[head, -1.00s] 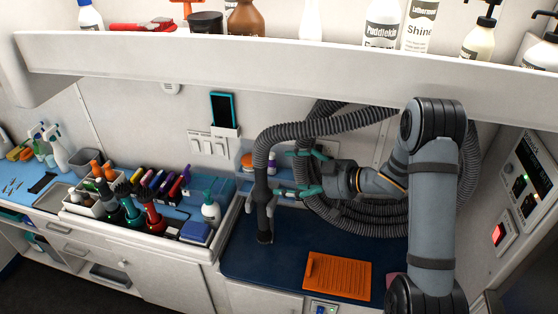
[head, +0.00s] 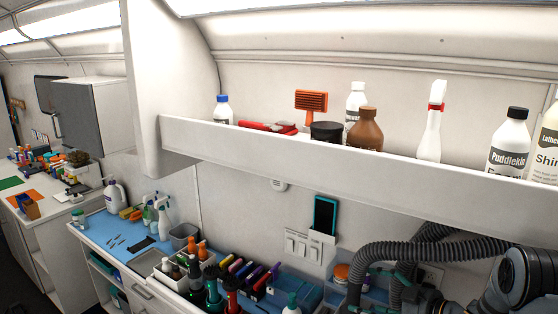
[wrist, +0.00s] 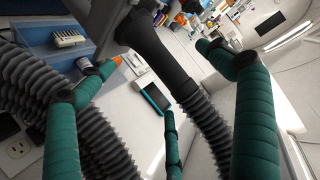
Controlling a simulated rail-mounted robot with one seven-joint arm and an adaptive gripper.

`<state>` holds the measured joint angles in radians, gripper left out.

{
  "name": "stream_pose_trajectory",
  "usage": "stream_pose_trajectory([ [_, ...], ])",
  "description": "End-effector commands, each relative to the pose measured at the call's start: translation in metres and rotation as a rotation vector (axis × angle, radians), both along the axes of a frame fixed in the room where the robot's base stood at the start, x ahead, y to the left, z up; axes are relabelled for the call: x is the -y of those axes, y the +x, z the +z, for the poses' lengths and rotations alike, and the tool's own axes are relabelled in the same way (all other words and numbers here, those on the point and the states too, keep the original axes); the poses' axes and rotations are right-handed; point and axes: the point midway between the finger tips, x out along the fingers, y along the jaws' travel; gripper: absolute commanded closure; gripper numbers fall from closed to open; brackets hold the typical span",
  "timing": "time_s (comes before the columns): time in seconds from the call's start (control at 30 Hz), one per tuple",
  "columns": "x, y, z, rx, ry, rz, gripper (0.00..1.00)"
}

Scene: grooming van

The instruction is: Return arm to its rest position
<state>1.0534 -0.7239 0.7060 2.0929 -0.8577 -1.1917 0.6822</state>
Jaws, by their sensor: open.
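My gripper (head: 369,290) is at the lower right of the head view, partly cut off by the bottom edge. Its teal fingers also show in the wrist view (wrist: 157,62), spread wide apart and open. A dark dryer nozzle (wrist: 162,58) on a grey ribbed hose (wrist: 208,125) lies in the space between the fingers in the wrist view. I cannot tell whether any finger touches it. The hose (head: 400,250) also loops beside and above my gripper in the head view. Most of my arm is out of the picture.
A white shelf (head: 330,158) with several bottles runs above my gripper. A phone (head: 325,214) hangs on the wall. A tray area with brushes and combs (head: 235,270) lies left of my gripper. A blue worktop (head: 120,238) with spray bottles is further left.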

Motion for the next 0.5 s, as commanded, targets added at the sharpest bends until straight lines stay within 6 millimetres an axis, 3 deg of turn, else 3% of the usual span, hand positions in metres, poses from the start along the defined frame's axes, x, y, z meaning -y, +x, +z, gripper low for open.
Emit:
stream_pose_trajectory([
  [0.33, 0.036, -0.041, 0.028, -0.001, 0.001, -0.006, 0.09],
  [0.4, 0.020, -0.028, 0.010, 0.000, 0.000, 0.007, 0.09],
  [0.5, 0.008, -0.012, 0.001, 0.001, -0.001, 0.005, 0.09],
])
